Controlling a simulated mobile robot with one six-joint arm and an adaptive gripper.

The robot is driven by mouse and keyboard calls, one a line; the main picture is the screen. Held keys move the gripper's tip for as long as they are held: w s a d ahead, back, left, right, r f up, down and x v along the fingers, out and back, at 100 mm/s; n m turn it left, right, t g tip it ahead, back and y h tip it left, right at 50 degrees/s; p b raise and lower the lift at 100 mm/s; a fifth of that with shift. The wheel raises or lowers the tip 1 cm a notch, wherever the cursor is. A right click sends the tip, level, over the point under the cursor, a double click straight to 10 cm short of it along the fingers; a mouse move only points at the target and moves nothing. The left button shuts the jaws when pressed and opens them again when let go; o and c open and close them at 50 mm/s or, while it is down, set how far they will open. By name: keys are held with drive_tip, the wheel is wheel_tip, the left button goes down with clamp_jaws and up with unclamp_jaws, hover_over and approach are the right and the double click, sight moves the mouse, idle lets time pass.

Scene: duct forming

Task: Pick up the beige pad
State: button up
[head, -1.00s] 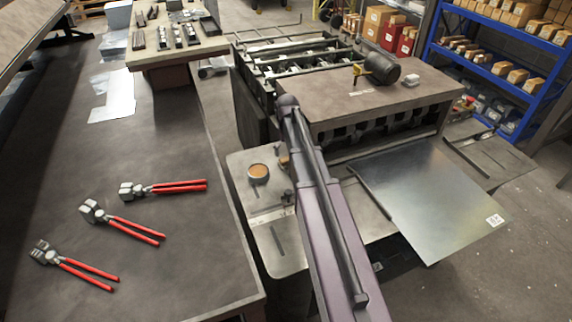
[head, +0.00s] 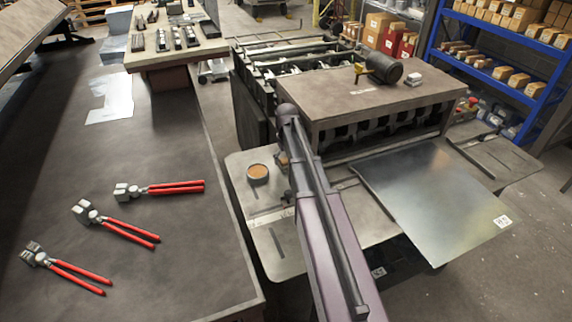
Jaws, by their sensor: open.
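I cannot make out a beige pad for certain. A small brownish piece (head: 281,158) shows just left of my arm, partly hidden by it. A small pale stack (head: 415,80) lies on top of the machine, too small to tell what it is. My arm rises from the bottom middle and covers part of the machine's front plate. My gripper does not show; it is outside the view or behind the arm.
A round tin with orange contents (head: 258,174) stands on the machine's front plate (head: 288,262). A metal sheet (head: 430,200) lies to the right. Several red-handled pliers (head: 118,222) lie on the dark table (head: 190,262) at left, which has free room.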

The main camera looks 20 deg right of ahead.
drive_tip(key=c, duration=1)
drive_tip(key=shift+r, duration=0.15)
drive_tip(key=shift+c, duration=0.2)
wheel_tip(320, 180, up, 28)
drive_tip(key=p, duration=2.8)
drive_tip(key=o, duration=0.4)
drive_tip(key=shift+c, duration=1.1)
